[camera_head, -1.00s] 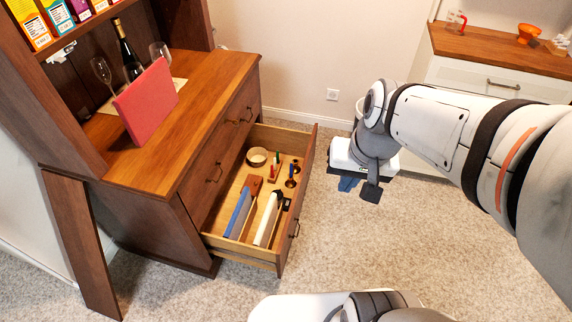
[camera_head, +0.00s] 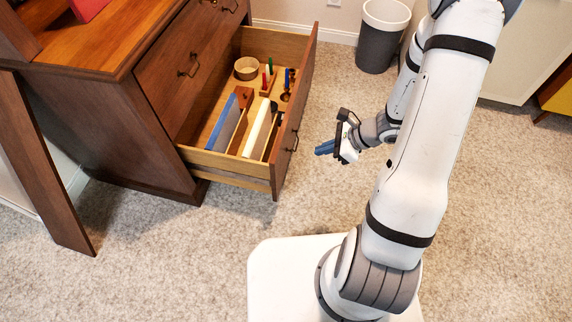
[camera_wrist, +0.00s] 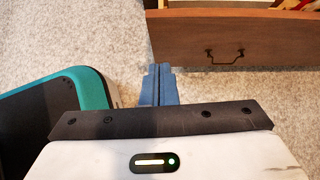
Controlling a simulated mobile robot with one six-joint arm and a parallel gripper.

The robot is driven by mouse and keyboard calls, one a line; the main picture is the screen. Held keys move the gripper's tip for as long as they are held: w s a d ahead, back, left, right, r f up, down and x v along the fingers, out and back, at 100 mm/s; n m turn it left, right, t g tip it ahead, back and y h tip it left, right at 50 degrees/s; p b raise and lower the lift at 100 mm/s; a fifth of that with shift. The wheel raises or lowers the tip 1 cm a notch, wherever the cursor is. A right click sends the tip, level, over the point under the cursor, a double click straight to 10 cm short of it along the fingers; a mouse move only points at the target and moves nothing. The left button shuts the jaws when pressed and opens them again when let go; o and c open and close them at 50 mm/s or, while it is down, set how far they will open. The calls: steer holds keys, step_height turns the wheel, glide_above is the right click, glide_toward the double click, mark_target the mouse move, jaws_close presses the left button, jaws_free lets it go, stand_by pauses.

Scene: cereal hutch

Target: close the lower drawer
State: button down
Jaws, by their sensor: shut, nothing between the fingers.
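The lower drawer (camera_head: 291,128) of the wooden hutch is pulled out. Its front panel carries a dark handle and also shows in the wrist view (camera_wrist: 190,42). Inside lie a blue-edged item, a white item, small coloured bottles or pegs and a round bowl (camera_head: 246,68). My gripper (camera_head: 318,150) is to the right of the drawer front in the head view, apart from it, with blue fingers pointing toward it. In the wrist view the fingers (camera_wrist: 158,72) are together and empty, just short of the panel's left end and left of the handle.
The hutch body (camera_head: 110,115) stands left of the drawer, with a closed drawer (camera_head: 180,60) above. A grey bin (camera_head: 381,38) stands at the back wall. Carpet (camera_head: 330,205) is clear around my gripper. A teal-edged dark object (camera_wrist: 95,85) shows in the wrist view.

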step_height(320, 180, down, 2)
steer(key=b, duration=0.5)
glide_toward(277, 160)
steer(key=shift+m, duration=0.3)
steer(key=shift+x, duration=3)
